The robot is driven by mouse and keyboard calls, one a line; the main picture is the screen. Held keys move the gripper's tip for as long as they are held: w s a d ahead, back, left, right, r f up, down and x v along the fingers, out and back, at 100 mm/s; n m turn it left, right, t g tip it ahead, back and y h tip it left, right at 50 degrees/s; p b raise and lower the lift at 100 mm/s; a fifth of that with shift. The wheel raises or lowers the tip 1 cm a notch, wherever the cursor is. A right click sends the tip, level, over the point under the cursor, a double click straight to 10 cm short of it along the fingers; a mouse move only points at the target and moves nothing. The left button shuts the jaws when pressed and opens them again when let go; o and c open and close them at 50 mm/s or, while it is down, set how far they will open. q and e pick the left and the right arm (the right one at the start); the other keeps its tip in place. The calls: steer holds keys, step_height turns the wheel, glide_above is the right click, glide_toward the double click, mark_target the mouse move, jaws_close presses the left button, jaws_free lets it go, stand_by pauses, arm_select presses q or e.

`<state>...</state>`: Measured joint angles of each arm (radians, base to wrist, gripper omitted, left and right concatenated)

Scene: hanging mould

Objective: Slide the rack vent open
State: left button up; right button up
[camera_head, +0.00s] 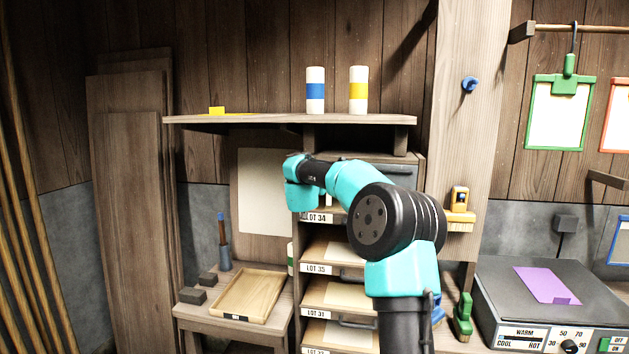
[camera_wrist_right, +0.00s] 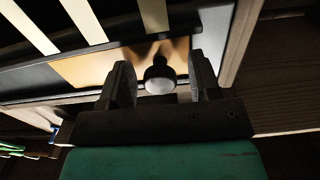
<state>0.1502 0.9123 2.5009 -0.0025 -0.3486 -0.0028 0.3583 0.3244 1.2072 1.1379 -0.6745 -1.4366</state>
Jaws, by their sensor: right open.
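The rack (camera_head: 310,230) stands in the middle of the head view, with a grey panel (camera_head: 403,172) at its top, partly hidden behind my right arm. In the right wrist view, a dark slatted panel (camera_wrist_right: 110,48) with light gaps fills the upper part; it looks like the vent. A round knob (camera_wrist_right: 160,80) with a pale face shows between the fingers of my right gripper (camera_wrist_right: 160,72). The fingers are open, one on each side of the knob, with gaps visible. In the head view my right arm hides its gripper tips. My left gripper is out of view.
A shelf (camera_head: 290,120) with a blue-banded bottle (camera_head: 315,90) and a yellow-banded bottle (camera_head: 358,90) lies above. A wooden tray (camera_head: 247,295) sits at lower left. A hot plate (camera_head: 550,300) with a purple sheet is at right. A post (camera_head: 458,130) stands right of the rack.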

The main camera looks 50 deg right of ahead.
steer(key=shift+c, duration=0.5)
jaws_close()
